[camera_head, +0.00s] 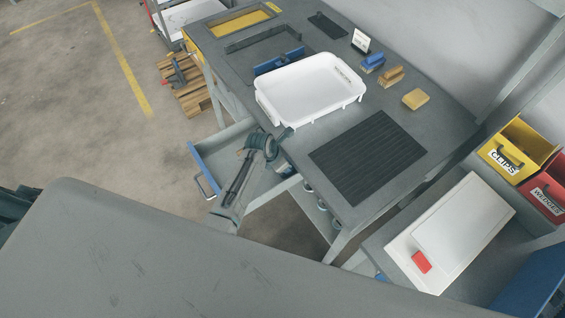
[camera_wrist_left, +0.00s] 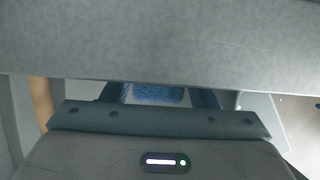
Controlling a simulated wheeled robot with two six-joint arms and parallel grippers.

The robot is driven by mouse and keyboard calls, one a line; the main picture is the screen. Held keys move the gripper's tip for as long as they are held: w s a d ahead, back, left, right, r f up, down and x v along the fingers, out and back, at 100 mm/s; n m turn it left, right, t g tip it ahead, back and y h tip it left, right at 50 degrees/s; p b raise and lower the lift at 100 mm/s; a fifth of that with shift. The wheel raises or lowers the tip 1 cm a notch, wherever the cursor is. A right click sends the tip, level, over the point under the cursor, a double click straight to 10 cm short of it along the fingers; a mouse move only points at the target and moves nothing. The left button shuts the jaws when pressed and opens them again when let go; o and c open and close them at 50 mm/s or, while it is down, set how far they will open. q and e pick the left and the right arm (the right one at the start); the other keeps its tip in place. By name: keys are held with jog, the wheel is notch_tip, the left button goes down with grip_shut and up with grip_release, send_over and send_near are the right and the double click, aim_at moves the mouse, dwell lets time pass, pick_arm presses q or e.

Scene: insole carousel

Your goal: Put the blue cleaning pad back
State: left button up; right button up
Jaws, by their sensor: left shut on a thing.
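My left gripper (camera_head: 276,147) is by the near edge of the grey workbench, over the right part of the open blue-fronted drawer (camera_head: 202,168). In the left wrist view, a blue speckled pad (camera_wrist_left: 156,93) shows between its two dark fingers, which are shut on it. Only a strip of the pad shows; a grey slab hides the finger ends and the rest. In the head view I cannot make out the pad. My right gripper is in neither view.
The workbench carries a white tray (camera_head: 312,88), a dark ribbed mat (camera_head: 367,156), a blue brush (camera_head: 373,63), a wooden brush (camera_head: 390,77) and a yellow sponge (camera_head: 415,99). A white board (camera_head: 463,222) with a red block (camera_head: 421,262) lies right. The bench edge is close to my left gripper.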

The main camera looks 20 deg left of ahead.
pick_arm(q)
jog(key=shift+f, duration=0.15)
jog(key=o, duration=0.9)
jog(key=shift+b+v, duration=0.5)
jog(key=shift+v, duration=5.65)
